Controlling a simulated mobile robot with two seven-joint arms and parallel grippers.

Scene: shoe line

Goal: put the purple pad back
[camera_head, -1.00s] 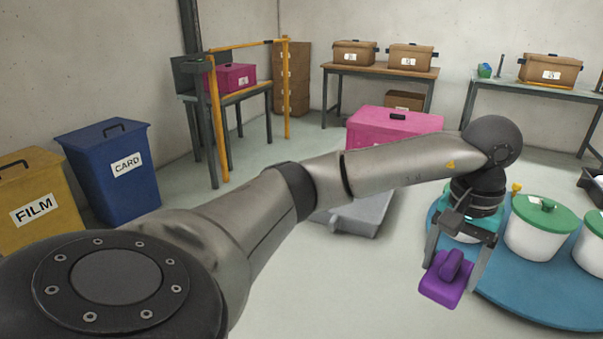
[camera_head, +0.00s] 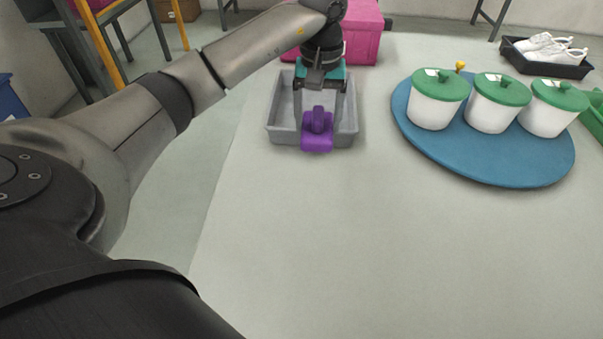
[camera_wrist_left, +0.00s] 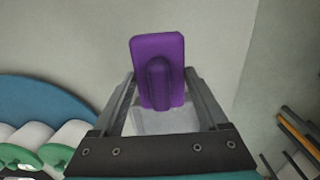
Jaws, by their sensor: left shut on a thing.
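The purple pad (camera_head: 317,143) is a flat purple block with a raised rounded grip on top. My left gripper (camera_head: 319,118) is shut on its grip and holds it over the front part of a grey open tray (camera_head: 272,131). Whether the pad touches the tray cannot be told from the head view. In the left wrist view the pad (camera_wrist_left: 158,60) sits between the two fingers, its flat plate extending beyond the fingertips. My right gripper is not in view.
A blue round board (camera_head: 490,165) holds three white tubs (camera_head: 490,115) with green lids. A pink box (camera_head: 365,40) stands behind the tray. A black tray (camera_head: 565,68) with white shoes is at the far right. The pale surface in front is clear.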

